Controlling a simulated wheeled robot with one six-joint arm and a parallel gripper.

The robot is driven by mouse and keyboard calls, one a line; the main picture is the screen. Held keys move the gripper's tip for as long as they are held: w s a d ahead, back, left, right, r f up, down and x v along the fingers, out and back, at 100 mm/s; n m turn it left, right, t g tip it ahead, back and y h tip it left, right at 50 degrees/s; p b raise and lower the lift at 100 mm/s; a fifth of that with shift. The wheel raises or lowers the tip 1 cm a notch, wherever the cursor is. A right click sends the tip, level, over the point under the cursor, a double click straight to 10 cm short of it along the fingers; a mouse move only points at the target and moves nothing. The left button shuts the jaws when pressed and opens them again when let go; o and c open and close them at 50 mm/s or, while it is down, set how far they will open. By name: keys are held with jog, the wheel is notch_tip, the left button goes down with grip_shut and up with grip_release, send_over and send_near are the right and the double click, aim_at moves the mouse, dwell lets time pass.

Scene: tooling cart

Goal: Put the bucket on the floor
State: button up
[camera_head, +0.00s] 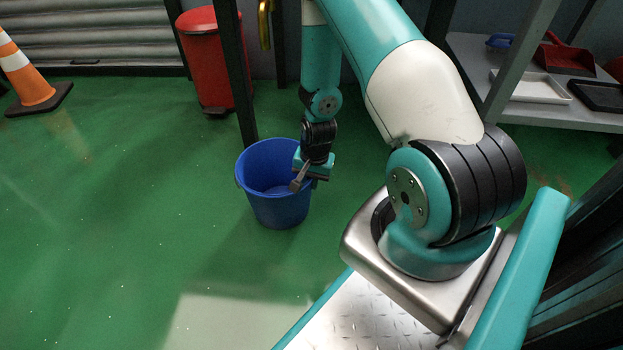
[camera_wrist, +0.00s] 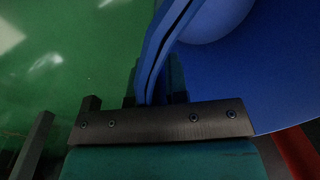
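The blue bucket (camera_head: 275,212) is upright over the green floor (camera_head: 130,190), left of my base; I cannot tell for sure whether its bottom touches the floor. My gripper (camera_head: 307,181) is at the bucket's right rim, pointing down, with one finger inside the bucket and the other mostly hidden outside. In the wrist view, the bucket's rim and wall (camera_wrist: 172,40) run between the two fingers of my gripper (camera_wrist: 155,88), which sit close on both sides of it. The bucket looks empty inside, and its underside is hidden.
A dark cart post (camera_head: 238,85) stands just behind the bucket. A red bin (camera_head: 207,62) is at the back, and an orange cone (camera_head: 30,85) at the far left. A grey shelf (camera_head: 560,115) with trays and a dustpan is at right. The floor at left is clear.

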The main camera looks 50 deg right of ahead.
jog(key=shift+o, duration=0.8)
jog(key=shift+r, duration=0.1)
notch_tip(320, 180, up, 12)
jog(key=p, duration=0.8)
jog(key=w+a+r+n+y, duration=0.2)
jog(key=a+r+n, duration=0.5)
jog(key=a+r, duration=0.85)
jog(key=s+a+r+n+y, duration=0.1)
jog(key=s+a+r+n, duration=0.4)
jog(key=s+r, duration=0.3)
jog(key=s+a+r+n, duration=0.6)
jog(key=s+r+n, duration=0.1)
jog(key=s+r, duration=0.1)
jog(key=shift+s+a+r+g+y, duration=0.3)
jog(key=shift+s+r+g+y, duration=0.1)
jog(key=shift+r, duration=0.4)
